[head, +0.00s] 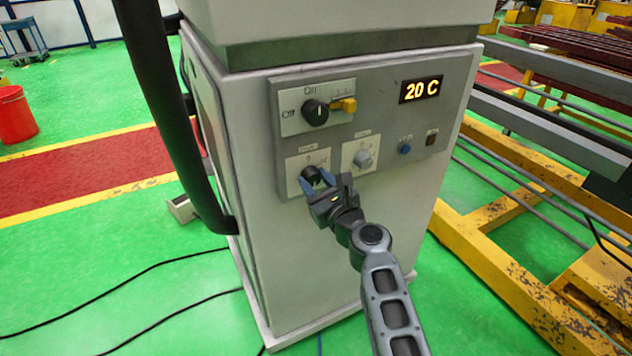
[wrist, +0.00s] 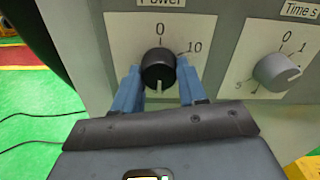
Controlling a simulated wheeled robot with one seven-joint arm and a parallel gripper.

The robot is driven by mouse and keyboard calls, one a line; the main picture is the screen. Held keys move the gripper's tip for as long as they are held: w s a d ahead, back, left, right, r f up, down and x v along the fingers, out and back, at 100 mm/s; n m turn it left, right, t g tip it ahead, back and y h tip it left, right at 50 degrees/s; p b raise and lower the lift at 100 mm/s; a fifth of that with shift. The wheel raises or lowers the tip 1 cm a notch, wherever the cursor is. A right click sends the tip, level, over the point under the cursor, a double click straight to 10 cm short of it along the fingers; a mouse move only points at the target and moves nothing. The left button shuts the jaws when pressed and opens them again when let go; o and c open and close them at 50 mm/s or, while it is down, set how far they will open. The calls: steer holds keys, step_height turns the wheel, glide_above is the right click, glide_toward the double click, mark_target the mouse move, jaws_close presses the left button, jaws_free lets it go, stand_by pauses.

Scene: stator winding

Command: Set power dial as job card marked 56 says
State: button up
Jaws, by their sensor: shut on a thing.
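The power dial (wrist: 158,66) is a round black knob on a white plate headed "Power", with 0 at its top and 10 at its upper right. A pale mark on the knob points down, away from the 0. It also shows small in the head view (head: 310,173), partly covered by my gripper. My gripper (wrist: 160,76) has its two blue fingers on either side of the dial, shut on it; it also shows in the head view (head: 317,181). No job card marked 56 is in view.
A grey time dial (wrist: 277,71) sits right of the power dial. A blue button (head: 404,148) is at right. A black hose (head: 165,110) runs down the cabinet's left.

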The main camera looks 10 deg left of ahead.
steer(key=o, duration=1.1)
steer(key=shift+c, duration=0.2)
steer(key=v, duration=0.7)
steer(key=shift+s+d+p, duration=0.25)
steer(key=shift+s+p, duration=0.05)
steer(key=shift+s, duration=0.05)
steer(key=shift+f, duration=0.1)
steer(key=s+d+f+n+h, duration=0.3)
steer(key=s+d+f+n, duration=0.3)
steer(key=s+d, duration=0.5)
steer(key=s+d+f+n+h, duration=0.4)
steer(key=s+d+f+n, duration=0.15)
steer(key=s+d, duration=0.6)
steer(key=s+d+r+n+h, duration=0.15)
steer(key=s+n, duration=0.25)
steer(key=s, duration=0.8)
steer(key=s+r+n+h+b, duration=0.1)
steer(key=s+r+n, duration=1)
steer(key=s, duration=0.6)
step_height(320, 180, up, 2)
steer(key=shift+d+r, duration=0.1)
steer(key=shift+d, duration=0.15)
